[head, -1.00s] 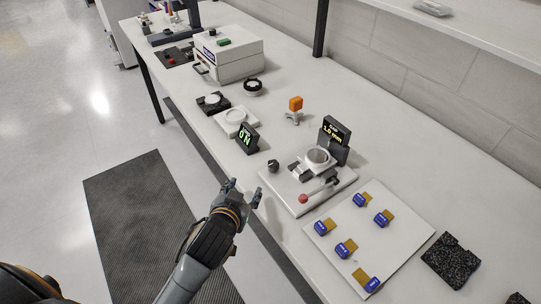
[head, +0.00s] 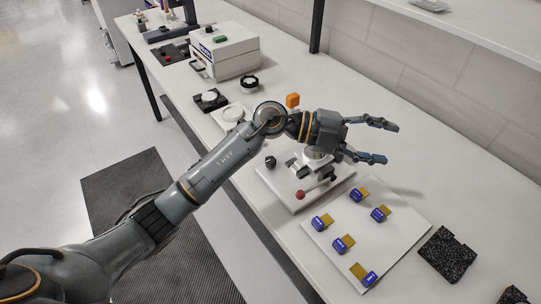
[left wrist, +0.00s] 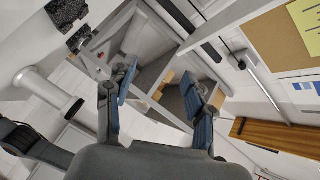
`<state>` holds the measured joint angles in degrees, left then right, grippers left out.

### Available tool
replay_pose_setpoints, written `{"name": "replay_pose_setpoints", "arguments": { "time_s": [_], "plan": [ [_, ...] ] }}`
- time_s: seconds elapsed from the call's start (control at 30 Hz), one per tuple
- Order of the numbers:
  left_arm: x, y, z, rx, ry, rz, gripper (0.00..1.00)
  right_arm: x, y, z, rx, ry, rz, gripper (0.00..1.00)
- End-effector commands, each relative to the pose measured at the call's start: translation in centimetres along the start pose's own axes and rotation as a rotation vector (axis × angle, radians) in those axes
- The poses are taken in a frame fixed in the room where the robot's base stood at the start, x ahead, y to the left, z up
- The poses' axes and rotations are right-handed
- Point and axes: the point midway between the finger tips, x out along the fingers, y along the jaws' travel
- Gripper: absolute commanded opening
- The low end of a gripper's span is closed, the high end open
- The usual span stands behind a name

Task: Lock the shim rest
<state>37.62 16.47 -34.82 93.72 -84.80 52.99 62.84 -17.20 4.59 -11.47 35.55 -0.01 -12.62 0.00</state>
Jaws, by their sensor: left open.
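The fixture's white base plate (head: 283,192) lies on the bench, partly hidden by my left arm. A lever with a red ball knob (head: 300,195) lies at its near edge, and a black knob (head: 270,161) is at its left corner. The round ring (head: 316,154) on the fixture is partly covered. My left gripper (head: 391,142) is open and empty above and to the right of the fixture, fingers pointing right. Its spread fingers also show in the left wrist view (left wrist: 163,85), with nothing between them. My right gripper is not in view.
A white board (head: 335,262) holds several blue-tagged gold shims, such as one shim (head: 381,213). A black speckled block (head: 447,255) lies right of it. An orange-topped piece (head: 293,100) and a white box (head: 225,55) stand farther back. A shelf (head: 470,30) runs along the wall.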

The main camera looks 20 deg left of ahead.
Motion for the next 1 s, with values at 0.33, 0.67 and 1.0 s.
{"name": "replay_pose_setpoints", "arguments": {
  "time_s": [0.33,0.67,1.0],
  "plan": [
    [-12.8,4.9,10.1,-0.108,-0.483,0.936,0.54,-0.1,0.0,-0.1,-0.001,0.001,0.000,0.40],
    [-22.3,2.8,11.6,-0.284,-0.827,1.204,0.54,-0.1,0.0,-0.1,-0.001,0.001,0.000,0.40],
    [-21.8,7.5,13.5,-0.288,-0.823,1.209,0.54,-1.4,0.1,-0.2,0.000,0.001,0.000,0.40]
  ]
}}
